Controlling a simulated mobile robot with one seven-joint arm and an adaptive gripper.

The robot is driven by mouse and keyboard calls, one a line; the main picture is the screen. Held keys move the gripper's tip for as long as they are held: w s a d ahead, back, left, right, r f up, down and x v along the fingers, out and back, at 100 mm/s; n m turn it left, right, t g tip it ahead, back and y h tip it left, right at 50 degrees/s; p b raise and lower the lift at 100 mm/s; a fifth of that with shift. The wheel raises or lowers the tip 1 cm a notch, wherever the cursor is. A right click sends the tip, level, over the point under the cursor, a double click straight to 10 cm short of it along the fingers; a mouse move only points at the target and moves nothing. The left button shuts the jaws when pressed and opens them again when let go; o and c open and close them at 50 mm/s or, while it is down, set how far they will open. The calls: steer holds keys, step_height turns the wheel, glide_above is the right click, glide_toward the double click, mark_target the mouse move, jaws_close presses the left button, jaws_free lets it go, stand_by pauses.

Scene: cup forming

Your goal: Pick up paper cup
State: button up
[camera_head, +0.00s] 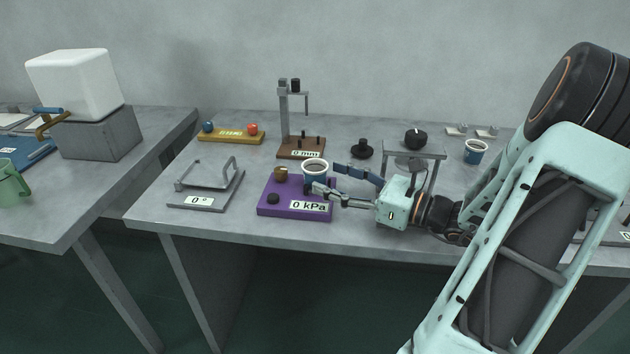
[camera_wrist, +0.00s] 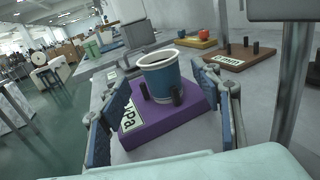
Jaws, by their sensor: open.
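A blue and white paper cup (camera_head: 315,172) stands upright on the purple kPa device (camera_head: 268,207) in the head view. In the wrist view the cup (camera_wrist: 160,76) is upright, dark inside, at the far side of the purple device (camera_wrist: 158,126). My gripper (camera_head: 322,178) reaches in from the right, its fingers at the cup's right side. In the wrist view my gripper (camera_wrist: 166,90) is open, with one blue-padded finger to the left and one to the right, and the cup between and a little beyond the fingertips. I cannot tell whether a finger touches the cup.
A second blue and white cup (camera_head: 475,151) stands at the back right. A brown mm stand (camera_head: 300,153), a yellow board (camera_head: 231,135), a grey angle fixture (camera_head: 206,190) and a metal frame with a black knob (camera_head: 415,140) surround the purple device.

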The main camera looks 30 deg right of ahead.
mark_target(325, 174)
steer(key=x, duration=0.2)
steer(key=b+x, duration=0.1)
steer(key=x, duration=0.2)
steer(key=shift+r, duration=0.2)
steer(key=shift+c, duration=0.5)
steer(key=c, duration=0.8)
